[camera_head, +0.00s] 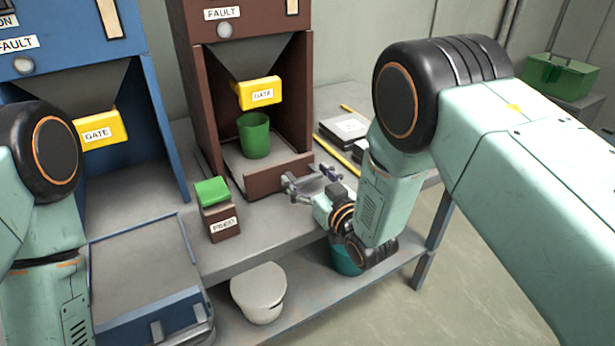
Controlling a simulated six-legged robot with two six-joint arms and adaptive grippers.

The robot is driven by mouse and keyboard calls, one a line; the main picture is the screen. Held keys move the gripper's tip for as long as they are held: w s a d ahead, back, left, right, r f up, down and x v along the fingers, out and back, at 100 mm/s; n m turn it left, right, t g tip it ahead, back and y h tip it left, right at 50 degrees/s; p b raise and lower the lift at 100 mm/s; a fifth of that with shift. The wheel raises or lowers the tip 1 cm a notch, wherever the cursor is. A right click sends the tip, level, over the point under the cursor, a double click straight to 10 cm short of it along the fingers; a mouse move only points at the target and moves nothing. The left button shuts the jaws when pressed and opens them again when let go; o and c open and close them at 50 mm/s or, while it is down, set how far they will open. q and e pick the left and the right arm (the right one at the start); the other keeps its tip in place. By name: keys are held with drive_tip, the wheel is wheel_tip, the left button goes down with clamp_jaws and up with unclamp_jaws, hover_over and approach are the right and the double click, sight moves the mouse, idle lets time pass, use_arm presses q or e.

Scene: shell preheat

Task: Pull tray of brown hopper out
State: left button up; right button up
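The brown hopper (183,40) stands on the bench in the upper middle, with a yellow gate (240,99) under its funnel. Its tray (238,168) sits in the lower bay with a brown front panel (270,182). A green cup (254,142) stands on the tray below the gate. My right gripper (309,179) is open, with its fingers spread just in front of the right part of the tray's front panel. Nothing shows between them, and I cannot tell whether they touch the panel. My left arm shows at the left edge, but its gripper is not in view.
A blue hopper (157,110) stands at left, with a blue tray (135,262) in front. A FEED box (221,222) with a green top stands left of the brown tray. A yellow rod (335,155) and white-topped block lie right. A pale pot (258,290) sits on the lower shelf.

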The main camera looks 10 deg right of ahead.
drive_tip(key=c, duration=1.3)
drive_tip(key=shift+d, duration=0.1)
